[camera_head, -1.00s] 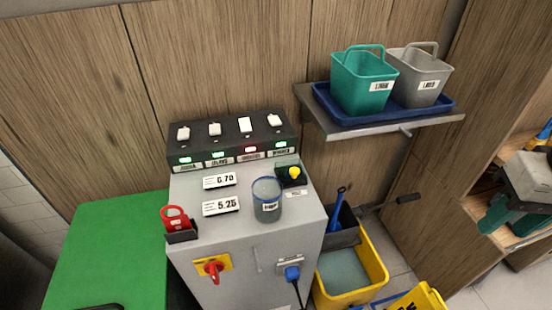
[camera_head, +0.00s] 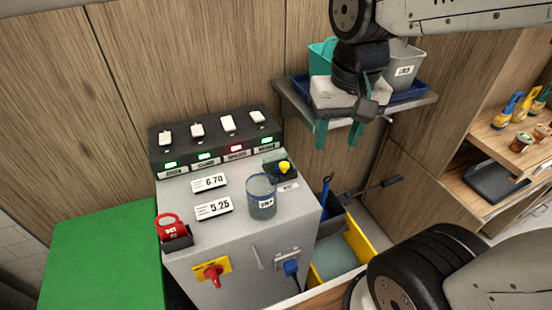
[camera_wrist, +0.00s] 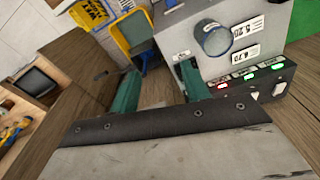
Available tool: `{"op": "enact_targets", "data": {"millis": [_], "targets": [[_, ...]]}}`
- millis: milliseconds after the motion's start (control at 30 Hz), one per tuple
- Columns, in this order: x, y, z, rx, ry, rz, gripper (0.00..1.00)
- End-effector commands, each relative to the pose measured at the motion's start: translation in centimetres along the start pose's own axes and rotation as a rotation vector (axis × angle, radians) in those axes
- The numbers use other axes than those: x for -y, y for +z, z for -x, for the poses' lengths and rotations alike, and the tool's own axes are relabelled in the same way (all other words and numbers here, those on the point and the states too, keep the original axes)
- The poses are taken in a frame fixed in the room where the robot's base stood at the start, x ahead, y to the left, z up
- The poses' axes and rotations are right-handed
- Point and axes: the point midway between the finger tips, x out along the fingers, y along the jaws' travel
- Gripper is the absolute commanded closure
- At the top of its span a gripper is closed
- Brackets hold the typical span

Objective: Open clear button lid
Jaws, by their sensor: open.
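A small black button box with a yellow button (camera_head: 285,167) sits at the right rear of the grey cabinet top (camera_head: 236,228). A dark, see-through cover seems to be on this box, but it is too small to tell whether it is raised or lowered. My gripper (camera_head: 338,134) is open and empty, fingers pointing down, to the right of the button box and in front of the wall shelf. The wrist view shows both green fingers (camera_wrist: 157,72) apart with nothing between them. The button box cannot be made out there, probably behind a finger.
A clear cup (camera_head: 262,198) stands just left of the button box. A black switch panel (camera_head: 214,142) lines the cabinet's back. The shelf (camera_head: 290,92) with a blue tray and buckets is behind my gripper. A yellow mop bucket (camera_head: 362,245) stands right of the cabinet.

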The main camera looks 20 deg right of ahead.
Motion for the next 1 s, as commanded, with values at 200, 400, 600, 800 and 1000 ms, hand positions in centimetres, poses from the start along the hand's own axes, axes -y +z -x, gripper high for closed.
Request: {"op": "enact_targets", "data": {"millis": [200, 400, 600, 800, 1000], "targets": [[3.0, -7.4, -5.0, 0.049, 0.017, -0.268, 0.53], [5.0, -11.8, -9.7, 0.068, 0.033, -0.462, 0.53], [5.8, -13.6, -12.1, 0.074, 0.04, -0.553, 0.53], [5.8, -13.5, -14.5, 0.078, 0.043, -0.564, 0.53], [5.7, -13.2, -17.7, 0.077, 0.042, -0.564, 0.53]]}}
